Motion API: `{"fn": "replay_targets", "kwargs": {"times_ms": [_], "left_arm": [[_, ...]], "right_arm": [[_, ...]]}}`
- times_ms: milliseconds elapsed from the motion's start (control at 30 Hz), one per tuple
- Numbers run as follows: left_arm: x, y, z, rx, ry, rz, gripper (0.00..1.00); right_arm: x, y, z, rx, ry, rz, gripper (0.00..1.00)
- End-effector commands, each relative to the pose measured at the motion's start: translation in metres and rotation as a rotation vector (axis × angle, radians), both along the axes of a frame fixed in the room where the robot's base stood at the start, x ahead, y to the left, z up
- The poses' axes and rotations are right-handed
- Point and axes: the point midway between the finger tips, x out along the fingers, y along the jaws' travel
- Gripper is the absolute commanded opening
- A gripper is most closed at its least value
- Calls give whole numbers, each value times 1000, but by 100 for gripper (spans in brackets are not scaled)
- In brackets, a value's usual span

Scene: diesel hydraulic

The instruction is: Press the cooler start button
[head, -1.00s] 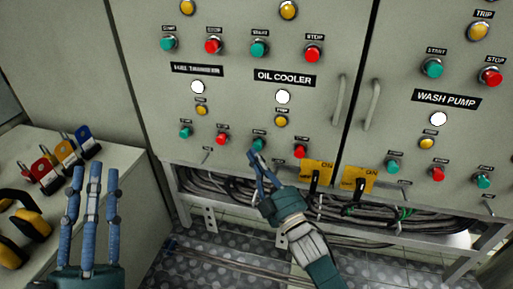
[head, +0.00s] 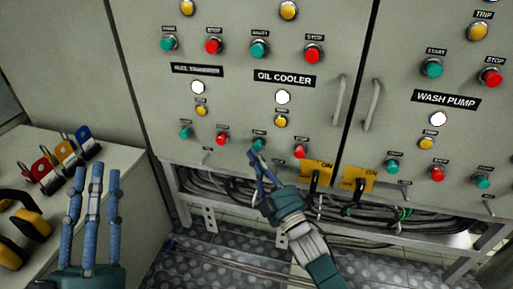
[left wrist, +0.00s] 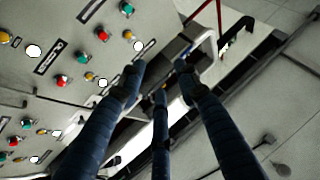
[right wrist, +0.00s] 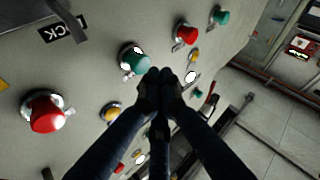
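The "OIL COOLER" label (head: 284,78) is on the grey panel in the head view. Below it are a white lamp (head: 283,97), a yellow button (head: 281,121), a green button (head: 259,144) and a red button (head: 300,152). My right gripper (head: 255,155) has its fingertips at the lower edge of that green button. In the right wrist view, my fingers (right wrist: 166,78) are closed together beside a green button (right wrist: 135,60); I cannot tell whether they touch it. My left gripper (head: 92,168) is open and empty, left of the panel; its spread fingers also show in the left wrist view (left wrist: 158,72).
More green and red buttons sit higher on the panel and on the "WASH PUMP" cabinet (head: 446,99) at right. Yellow tags (head: 357,178) and cables (head: 235,187) are below the panel. Padlocks (head: 66,152) lie on a grey box (head: 128,166) at left.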

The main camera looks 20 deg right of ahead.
Motion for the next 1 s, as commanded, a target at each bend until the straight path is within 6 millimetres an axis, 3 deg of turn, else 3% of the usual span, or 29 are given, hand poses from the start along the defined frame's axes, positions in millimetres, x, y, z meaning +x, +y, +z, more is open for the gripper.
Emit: {"fn": "replay_targets", "kwargs": {"times_ms": [300, 1000], "left_arm": [[8, -1, -12, 16, 60, 3, 33], [8, 0, -13, 18, 63, 5, 33]], "right_arm": [[5, -3, 0, 0, 1, 0, 0], [8, -6, 0, 0, 0, 0, 0]]}}
